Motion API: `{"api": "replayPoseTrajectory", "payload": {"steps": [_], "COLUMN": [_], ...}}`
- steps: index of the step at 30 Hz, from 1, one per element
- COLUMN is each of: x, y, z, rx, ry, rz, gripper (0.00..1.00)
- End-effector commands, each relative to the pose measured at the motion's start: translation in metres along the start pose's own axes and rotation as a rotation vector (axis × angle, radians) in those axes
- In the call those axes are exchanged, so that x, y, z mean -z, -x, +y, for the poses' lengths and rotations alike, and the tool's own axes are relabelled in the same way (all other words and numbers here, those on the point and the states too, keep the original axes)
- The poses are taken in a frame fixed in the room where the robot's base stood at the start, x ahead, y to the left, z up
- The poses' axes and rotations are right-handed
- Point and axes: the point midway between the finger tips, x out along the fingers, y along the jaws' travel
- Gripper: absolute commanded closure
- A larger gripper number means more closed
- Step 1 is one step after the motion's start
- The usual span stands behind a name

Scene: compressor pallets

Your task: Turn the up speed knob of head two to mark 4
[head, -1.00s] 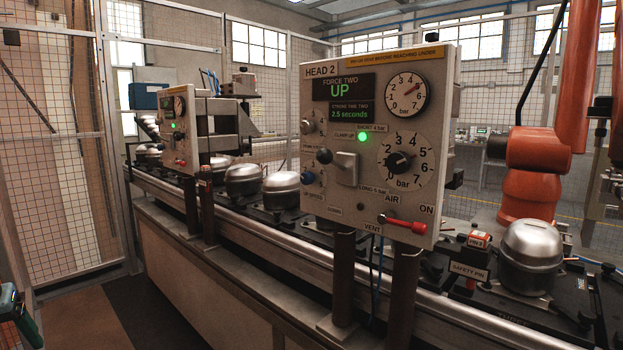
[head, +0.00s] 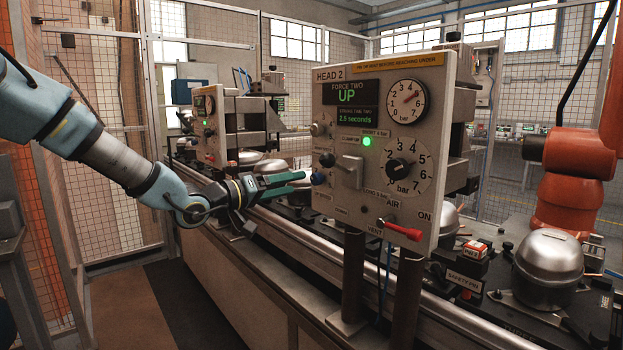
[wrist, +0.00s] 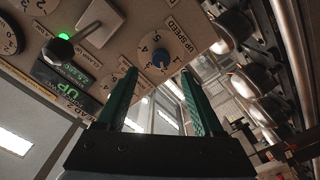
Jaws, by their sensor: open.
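The head two panel (head: 390,225) stands upright, facing me. The up speed knob (head: 318,179) is the small blue knob at its lower left. In the wrist view the blue knob (wrist: 160,57) sits on a white numbered dial beside the words UP SPEED; its exact setting is too small to read. My gripper (head: 306,180) comes from the left with green fingers spread, their tips close to the knob. In the wrist view the knob shows between the two fingers of my gripper (wrist: 157,78). Nothing is held, and I cannot tell whether the fingers touch the knob.
A lever with a black ball (head: 327,160) is just above the blue knob, close to my fingers. A red-handled air valve (head: 402,231) is lower right. A second panel (head: 210,127) stands behind my gripper. The conveyor rail (head: 290,229) runs below. An orange robot (head: 570,185) is at right.

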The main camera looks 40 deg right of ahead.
Motion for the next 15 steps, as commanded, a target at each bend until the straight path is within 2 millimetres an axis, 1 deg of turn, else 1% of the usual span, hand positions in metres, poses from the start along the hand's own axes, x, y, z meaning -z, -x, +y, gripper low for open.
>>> {"api": "replayPoseTrajectory", "payload": {"steps": [1, 6, 10, 15], "x": [0.000, 0.000, 0.001, 0.000], "y": [-0.011, -0.040, -0.056, -0.065], "z": [0.003, 0.001, 0.001, 0.000], "rx": [-0.003, 0.000, 0.001, 0.003], "ry": [0.001, 0.001, 0.000, -0.001], "rz": [-0.001, -0.001, -0.001, 0.000], "gripper": [0.31, 0.31, 0.31, 0.31]}}
